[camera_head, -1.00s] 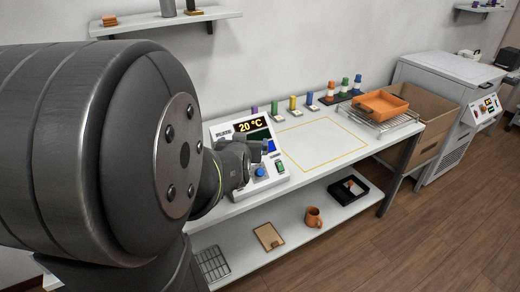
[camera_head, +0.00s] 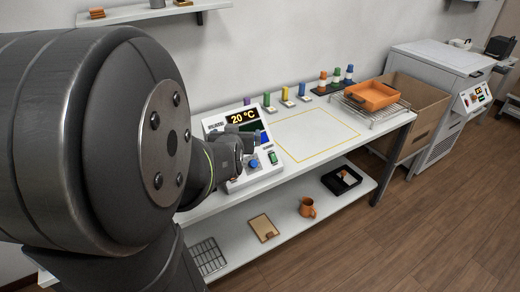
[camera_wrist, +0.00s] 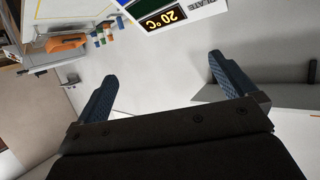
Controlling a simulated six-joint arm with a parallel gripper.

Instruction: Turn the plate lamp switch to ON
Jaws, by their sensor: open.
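The control unit (camera_head: 219,124) is a white sloped box on the bench, with a yellow "20 °C" display, a green and blue screen, a blue knob (camera_head: 254,165) and a green switch (camera_head: 273,158). My gripper (camera_head: 254,140) is in front of its panel and hides part of the screen and left side. I cannot tell whether it touches the panel. In the wrist view my gripper (camera_wrist: 162,70) is open and empty, its two blue fingers wide apart. The display (camera_wrist: 164,18) shows upside down at the top, with part of the word "PLATE"; the switch is out of that view.
Several coloured pegs (camera_head: 285,96) stand behind a yellow outlined area (camera_head: 315,137) that is clear. An orange tray (camera_head: 371,97) sits on a wire rack at the bench's right. A mug (camera_head: 307,207) and a black tray (camera_head: 341,181) are on the lower shelf.

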